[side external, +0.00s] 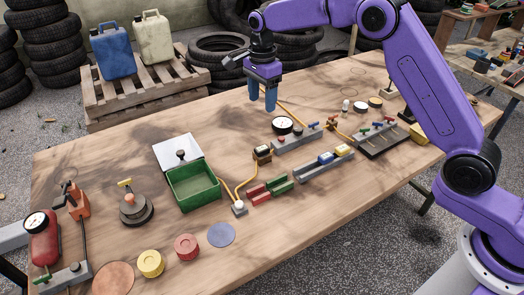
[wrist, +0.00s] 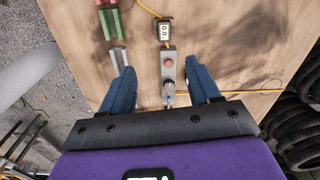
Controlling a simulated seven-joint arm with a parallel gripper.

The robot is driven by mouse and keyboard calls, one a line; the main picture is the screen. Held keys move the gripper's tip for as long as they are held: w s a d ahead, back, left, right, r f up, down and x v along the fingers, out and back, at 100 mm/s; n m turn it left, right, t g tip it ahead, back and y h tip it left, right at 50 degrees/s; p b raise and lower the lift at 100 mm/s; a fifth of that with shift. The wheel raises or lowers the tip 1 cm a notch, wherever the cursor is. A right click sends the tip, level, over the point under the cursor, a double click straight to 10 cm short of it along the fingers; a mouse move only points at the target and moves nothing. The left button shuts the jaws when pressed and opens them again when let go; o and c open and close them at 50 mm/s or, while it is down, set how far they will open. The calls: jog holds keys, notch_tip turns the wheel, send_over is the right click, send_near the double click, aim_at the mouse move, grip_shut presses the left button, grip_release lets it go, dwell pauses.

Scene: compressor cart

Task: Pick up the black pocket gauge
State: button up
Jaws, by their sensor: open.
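My gripper (side external: 263,106) hangs above the wooden table, pointing down, open and empty. In the wrist view its blue fingers (wrist: 161,68) are spread on either side of a grey manifold bar (wrist: 168,74), which lies below them. A small dark device with a digital readout (wrist: 165,30) is beyond the fingertips, beside a yellow hose; it appears as a dark box in the side view (side external: 262,154). A round black-rimmed dial gauge (side external: 283,125) stands on the manifold. I cannot tell which is the pocket gauge.
A green bin (side external: 194,189) and white tray (side external: 179,145) stand left of centre. Red and green blocks (side external: 270,188), a grey rail (side external: 325,166) and a dark valve tray (side external: 383,141) lie nearby. Yellow hoses (side external: 247,183) cross the table. The front left wood is partly clear.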

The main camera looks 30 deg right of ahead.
jog(key=w+m, duration=0.1)
send_over(264, 147)
jog(key=shift+m, duration=0.3)
jog(key=f, duration=1.3)
jog(key=shift+w+a+f, duration=0.1)
jog(key=shift+w, duration=0.15)
jog(key=shift+s+f, duration=0.2)
jog(key=shift+f, duration=2.4)
grip_shut()
